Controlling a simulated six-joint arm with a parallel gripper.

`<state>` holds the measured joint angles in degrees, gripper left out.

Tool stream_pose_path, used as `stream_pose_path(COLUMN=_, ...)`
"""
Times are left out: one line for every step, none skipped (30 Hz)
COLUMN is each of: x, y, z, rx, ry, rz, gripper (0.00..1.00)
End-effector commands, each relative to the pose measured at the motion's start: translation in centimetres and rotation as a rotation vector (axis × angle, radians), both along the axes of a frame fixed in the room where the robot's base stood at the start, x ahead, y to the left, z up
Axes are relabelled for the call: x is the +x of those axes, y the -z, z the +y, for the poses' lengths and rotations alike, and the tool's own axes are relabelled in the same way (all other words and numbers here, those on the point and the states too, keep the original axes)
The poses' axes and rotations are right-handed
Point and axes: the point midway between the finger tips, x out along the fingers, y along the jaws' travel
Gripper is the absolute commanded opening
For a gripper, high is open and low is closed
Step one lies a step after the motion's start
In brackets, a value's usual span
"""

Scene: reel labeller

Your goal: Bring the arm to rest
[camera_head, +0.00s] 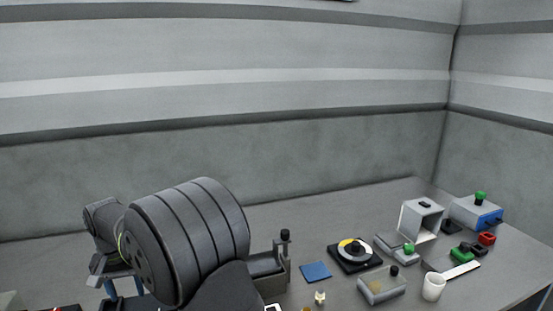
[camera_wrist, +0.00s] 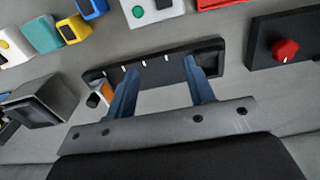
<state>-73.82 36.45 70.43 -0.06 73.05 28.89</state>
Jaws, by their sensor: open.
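My gripper (camera_wrist: 160,68) shows in the wrist view with two blue fingers apart and nothing between them. The fingers reach over a long dark slotted bar (camera_wrist: 150,68) with white marks; I cannot tell whether they touch it. In the head view my dark arm fills the lower left. The blue fingers of my gripper (camera_head: 124,286) show low at the left, partly cut off by the arm and the frame edge.
In the wrist view a red knob (camera_wrist: 285,50) is at the right and a grey box (camera_wrist: 45,100) at the left. In the head view a round disc device (camera_head: 354,253), a blue square (camera_head: 316,271), a white cup (camera_head: 433,287) and a blue-fronted box (camera_head: 478,213) stand on the right.

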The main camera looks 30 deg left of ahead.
Motion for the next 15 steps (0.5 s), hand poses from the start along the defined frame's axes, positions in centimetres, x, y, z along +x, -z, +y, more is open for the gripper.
stream_pose_path(x=1.0, y=0.0, z=0.6, rx=0.000, ry=0.002, rz=0.000, gripper=0.49)
stream_pose_path(x=1.5, y=-0.1, z=0.9, rx=0.000, ry=0.002, rz=0.000, gripper=0.49)
stream_pose_path(x=2.2, y=-0.2, z=1.2, rx=-0.001, ry=0.002, rz=0.001, gripper=0.49)
stream_pose_path(x=2.8, y=-0.2, z=1.5, rx=0.000, ry=0.003, rz=0.000, gripper=0.49)
stream_pose_path(x=3.3, y=-0.3, z=1.8, rx=0.000, ry=0.003, rz=0.000, gripper=0.49)
stream_pose_path(x=4.0, y=-0.4, z=2.1, rx=-0.001, ry=0.002, rz=0.001, gripper=0.49)
stream_pose_path(x=4.5, y=-0.5, z=2.3, rx=-0.001, ry=0.002, rz=0.001, gripper=0.49)
stream_pose_path(x=5.0, y=-0.5, z=2.5, rx=-0.001, ry=0.003, rz=0.001, gripper=0.49)
stream_pose_path(x=5.8, y=-0.6, z=2.8, rx=-0.001, ry=0.002, rz=0.001, gripper=0.49)
stream_pose_path(x=6.3, y=-0.6, z=3.0, rx=-0.001, ry=0.002, rz=0.001, gripper=0.49)
stream_pose_path(x=6.8, y=-0.6, z=3.2, rx=-0.001, ry=0.002, rz=0.001, gripper=0.49)
stream_pose_path(x=7.6, y=-0.7, z=3.5, rx=0.000, ry=0.002, rz=0.001, gripper=0.49)
stream_pose_path(x=8.1, y=-0.8, z=3.6, rx=0.000, ry=0.002, rz=0.001, gripper=0.49)
stream_pose_path(x=8.3, y=-0.7, z=3.9, rx=-0.001, ry=0.000, rz=0.001, gripper=0.49)
stream_pose_path(x=7.3, y=-0.1, z=4.5, rx=-0.004, ry=-0.005, rz=0.003, gripper=0.49)
